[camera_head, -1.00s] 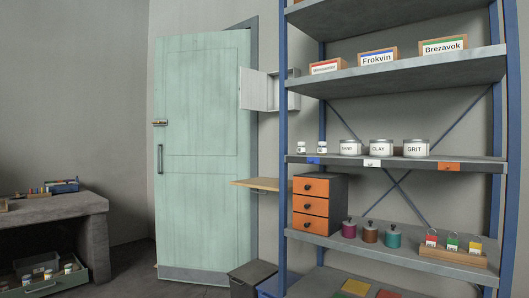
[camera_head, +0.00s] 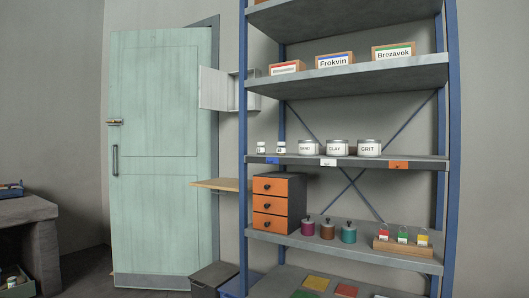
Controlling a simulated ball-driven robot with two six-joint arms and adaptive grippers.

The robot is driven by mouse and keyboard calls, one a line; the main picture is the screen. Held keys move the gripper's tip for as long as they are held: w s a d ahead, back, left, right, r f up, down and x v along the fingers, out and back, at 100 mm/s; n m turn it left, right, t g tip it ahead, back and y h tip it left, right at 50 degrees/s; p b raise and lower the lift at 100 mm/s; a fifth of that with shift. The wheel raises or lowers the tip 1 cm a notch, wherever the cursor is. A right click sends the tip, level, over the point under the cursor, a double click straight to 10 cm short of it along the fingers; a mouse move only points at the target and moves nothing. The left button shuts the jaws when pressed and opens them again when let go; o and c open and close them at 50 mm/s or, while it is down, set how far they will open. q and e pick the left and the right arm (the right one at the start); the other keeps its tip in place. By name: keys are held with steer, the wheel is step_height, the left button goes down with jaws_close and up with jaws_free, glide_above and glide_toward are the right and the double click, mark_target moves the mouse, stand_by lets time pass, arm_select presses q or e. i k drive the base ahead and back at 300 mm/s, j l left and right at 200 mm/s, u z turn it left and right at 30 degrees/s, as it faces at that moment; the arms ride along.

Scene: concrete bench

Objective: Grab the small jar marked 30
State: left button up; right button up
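Two small white jars stand side by side at the left end of the middle shelf (camera_head: 400,159), a left one (camera_head: 261,148) and a right one (camera_head: 281,148). Each has a dark mark on its label, too small to read, so I cannot tell which is marked 30. A blue tag (camera_head: 272,161) is on the shelf edge below them. More small items sit in the open drawer (camera_head: 18,290) of the bench at lower left, mostly cut off by the frame. Neither of my grippers is in view.
Larger jars, including CLAY (camera_head: 337,148) and GRIT (camera_head: 369,148), stand right of the small jars. An orange drawer unit (camera_head: 270,204) is below. A wooden flap (camera_head: 216,184) and an open wall cabinet door (camera_head: 213,88) jut out left of the shelf's blue post (camera_head: 243,140).

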mark_target(260, 149)
steer(key=j+u, duration=0.15)
steer(key=u, duration=0.35)
steer(key=j+u, duration=0.2)
steer(key=u, duration=0.25)
steer(key=j+u, duration=0.2)
steer(key=u, duration=0.3)
steer(key=i+j+u, duration=0.3)
steer(key=i+j, duration=0.45)
steer(key=i+j+u, duration=0.3)
steer(key=i+j, duration=0.35)
steer(key=i, duration=0.2)
steer(key=i+l+z, duration=0.15)
steer(key=i+z, duration=0.6)
steer(key=i, duration=0.15)
steer(key=i+j+z, duration=0.2)
steer(key=i+z, duration=0.2)
steer(key=i+j+z, duration=0.4)
steer(key=i+l+z, duration=0.35)
steer(key=i+z, duration=0.15)
steer(key=i, duration=0.15)
steer(key=i+z, duration=0.5)
steer(key=i, duration=0.15)
steer(key=i+j+z, duration=0.15)
steer(key=i+z, duration=0.3)
steer(key=i, duration=0.25)
